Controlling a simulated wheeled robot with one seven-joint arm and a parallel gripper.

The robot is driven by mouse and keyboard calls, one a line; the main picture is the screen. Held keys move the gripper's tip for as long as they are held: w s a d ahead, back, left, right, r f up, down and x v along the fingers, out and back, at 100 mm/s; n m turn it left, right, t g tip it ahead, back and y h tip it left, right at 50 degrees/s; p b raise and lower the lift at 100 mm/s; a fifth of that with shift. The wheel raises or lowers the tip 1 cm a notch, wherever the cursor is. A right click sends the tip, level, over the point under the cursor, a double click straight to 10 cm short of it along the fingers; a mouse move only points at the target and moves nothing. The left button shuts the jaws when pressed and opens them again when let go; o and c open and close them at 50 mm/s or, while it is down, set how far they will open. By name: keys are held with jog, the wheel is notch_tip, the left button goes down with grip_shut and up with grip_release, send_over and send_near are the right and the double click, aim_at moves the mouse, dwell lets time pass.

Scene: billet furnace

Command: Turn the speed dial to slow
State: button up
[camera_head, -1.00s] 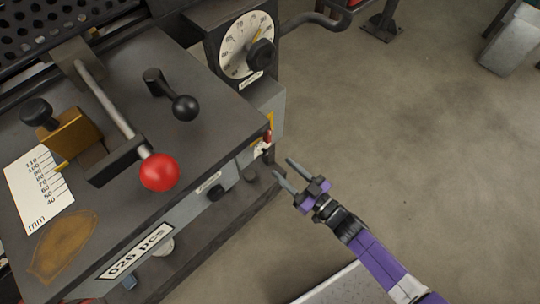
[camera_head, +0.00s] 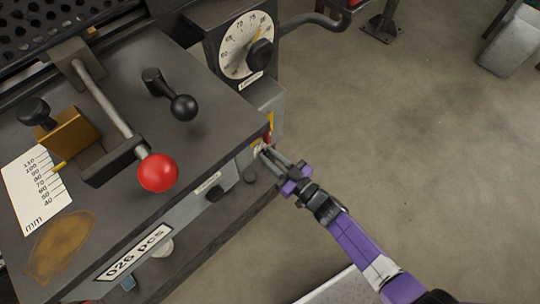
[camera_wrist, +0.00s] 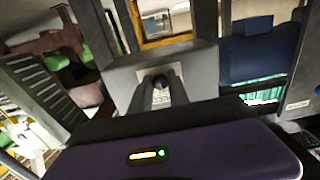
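A round white dial (camera_head: 233,47) with numbers and a black knob (camera_head: 260,54) stands at the back corner of the machine; its small label is too small to read. A small black knob (camera_head: 217,193) sits on the machine's front face under another unreadable label. My gripper (camera_head: 265,152) is at the machine's right corner, below the white dial, by small red and yellow parts. In the wrist view, my two fingers (camera_wrist: 161,88) point at a small dark round part (camera_wrist: 160,79) on a grey box (camera_wrist: 120,78). A gap shows between the fingers; contact cannot be told.
A lever with a red ball (camera_head: 158,173) and a black-ball crank (camera_head: 184,107) stand on the machine top (camera_head: 205,135). A bent dark handle (camera_head: 320,20) juts out right of the dial.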

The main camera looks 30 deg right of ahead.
grip_shut()
jog(key=shift+n, duration=0.3)
jog(key=shift+n+b, duration=2.4)
jog(key=shift+n, duration=3.3)
jog(key=o, duration=0.6)
grip_release()
